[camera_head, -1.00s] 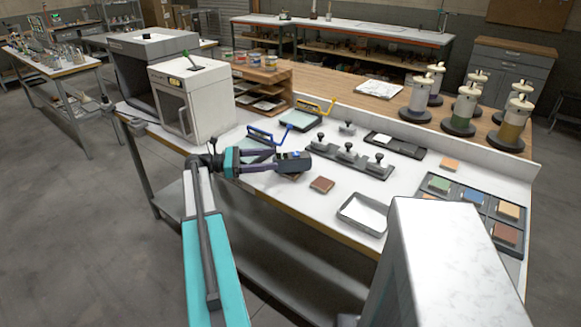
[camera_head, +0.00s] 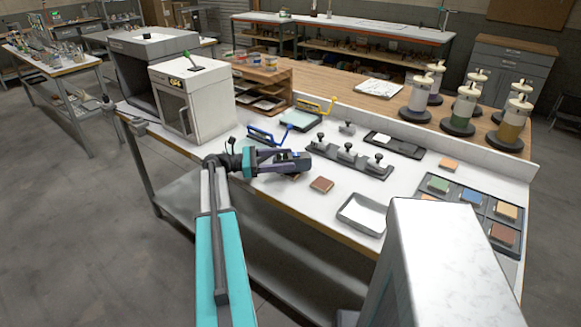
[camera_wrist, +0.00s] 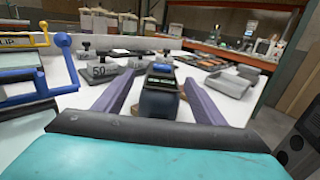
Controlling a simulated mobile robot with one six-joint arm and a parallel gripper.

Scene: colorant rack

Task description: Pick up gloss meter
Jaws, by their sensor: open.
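The gloss meter (camera_wrist: 160,97) is a dark, block-shaped device with a small lit display on top. It stands on the white bench top. In the head view the gloss meter (camera_head: 299,161) is at the far end of my gripper, partly covered by it. My gripper (camera_wrist: 160,78) is open, with one purple finger on each side of the meter. Gaps show between the fingers and the meter in the wrist view. In the head view my gripper (camera_head: 286,162) is low over the bench near its front edge. The meter's lower part is hard to see.
Weights with knobs (camera_head: 347,160) stand in a row just beyond the meter. A blue-handled applicator (camera_head: 265,137) is behind the gripper. A brown tile (camera_head: 321,185) and a grey tray (camera_head: 362,214) lie to the right. A white cabinet (camera_head: 195,98) stands at left.

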